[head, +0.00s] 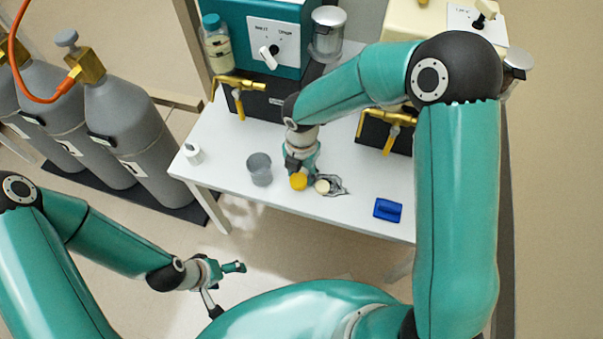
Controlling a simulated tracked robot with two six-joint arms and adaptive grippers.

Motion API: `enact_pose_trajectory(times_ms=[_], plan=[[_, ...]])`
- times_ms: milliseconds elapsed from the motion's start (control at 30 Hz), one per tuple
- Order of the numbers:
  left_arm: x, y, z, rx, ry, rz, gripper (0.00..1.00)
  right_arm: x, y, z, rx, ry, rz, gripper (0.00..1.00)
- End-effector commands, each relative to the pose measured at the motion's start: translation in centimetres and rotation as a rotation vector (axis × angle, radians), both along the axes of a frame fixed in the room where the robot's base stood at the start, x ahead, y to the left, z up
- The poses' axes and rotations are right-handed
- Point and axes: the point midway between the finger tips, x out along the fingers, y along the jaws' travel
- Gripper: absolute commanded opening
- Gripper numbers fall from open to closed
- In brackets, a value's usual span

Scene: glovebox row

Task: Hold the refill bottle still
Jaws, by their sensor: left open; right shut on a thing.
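My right gripper (310,182) reaches down to the white table from above and is shut on what looks like the refill bottle. Its body is mostly hidden by the gripper. A pale round top (322,186) shows at the fingers, and a yellow round piece (298,181) shows just left of it. I cannot tell which of these belongs to the bottle. My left gripper (226,286) is open and empty, low over the floor in front of the table.
On the white table (350,210) stand a grey cup (259,168), a small white bottle (193,153) and a blue block (387,209). Brass valves (238,88) jut out behind. A teal-capped bottle (217,45) stands beside the teal box. Grey gas cylinders (130,135) stand left.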

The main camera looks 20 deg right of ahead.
Motion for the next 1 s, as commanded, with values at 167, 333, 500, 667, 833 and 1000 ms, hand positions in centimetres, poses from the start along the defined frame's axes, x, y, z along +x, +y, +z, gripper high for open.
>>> enact_pose_trajectory(times_ms=[167,333,500,667,833,1000], plan=[[0.0,0.0,-0.1,0.0,0.0,0.0,0.81,0.0,0.0,-0.4,0.001,-0.001,0.0,0.01],[0.0,0.0,-0.2,0.0,0.0,0.0,0.81,0.0,0.0,-0.6,0.0,0.0,0.0,0.01],[0.0,0.0,-0.2,0.0,0.0,0.0,0.81,0.0,0.0,-0.6,0.0,0.0,0.0,0.53],[0.0,0.0,-0.2,0.0,0.0,0.0,0.81,0.0,0.0,-0.6,0.0,0.0,0.0,0.53],[0.0,0.0,0.0,0.0,0.0,0.0,0.81,0.0,0.0,-0.2,0.001,-0.001,-0.001,0.53],[0.0,0.0,0.6,0.0,0.0,0.0,0.81,0.1,0.0,1.8,0.001,-0.004,-0.001,0.53]])
